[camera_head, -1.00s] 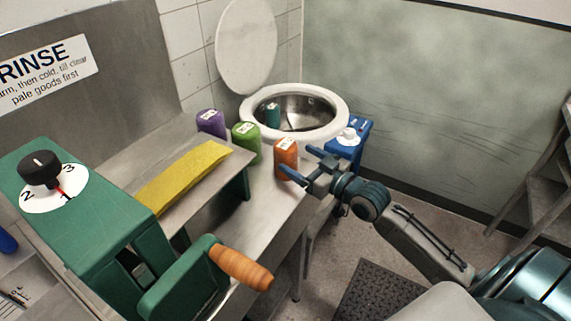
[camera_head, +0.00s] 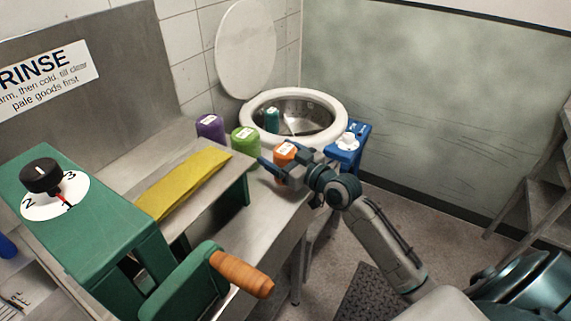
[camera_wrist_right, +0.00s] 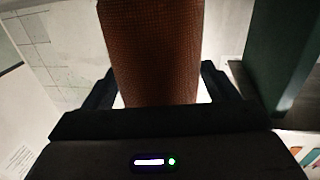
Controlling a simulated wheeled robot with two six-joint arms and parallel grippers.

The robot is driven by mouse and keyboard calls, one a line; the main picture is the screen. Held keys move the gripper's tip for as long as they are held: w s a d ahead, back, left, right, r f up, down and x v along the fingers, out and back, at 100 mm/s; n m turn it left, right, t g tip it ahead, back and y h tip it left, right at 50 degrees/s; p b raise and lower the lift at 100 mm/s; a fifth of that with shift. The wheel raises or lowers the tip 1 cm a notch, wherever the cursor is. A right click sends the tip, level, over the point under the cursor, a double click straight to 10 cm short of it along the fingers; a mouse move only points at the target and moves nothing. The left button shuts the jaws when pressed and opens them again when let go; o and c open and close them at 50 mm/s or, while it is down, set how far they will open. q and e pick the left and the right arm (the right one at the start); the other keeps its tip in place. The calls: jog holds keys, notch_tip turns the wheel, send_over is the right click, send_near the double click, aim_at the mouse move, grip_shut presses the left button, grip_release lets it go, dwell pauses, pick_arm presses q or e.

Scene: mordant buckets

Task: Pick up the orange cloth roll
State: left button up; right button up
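The orange cloth roll (camera_head: 285,152) stands upright on the metal bench, with a white label on its top. My right gripper (camera_head: 280,172) is around it in the head view, hiding much of its lower part. In the right wrist view the orange roll (camera_wrist_right: 150,55) fills the space between the two fingers (camera_wrist_right: 157,85). Both fingers appear open, with a small bright gap showing beside the roll on each side. My left gripper is not in view.
A green roll (camera_head: 246,139) and a purple roll (camera_head: 210,126) stand left of the orange one. Behind is a round white-rimmed tub (camera_head: 335,101) with a teal roll (camera_head: 272,120) inside.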

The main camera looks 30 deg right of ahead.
jog(key=c, duration=1.1)
jog(key=shift+o, duration=0.2)
jog(key=shift+r, duration=0.15)
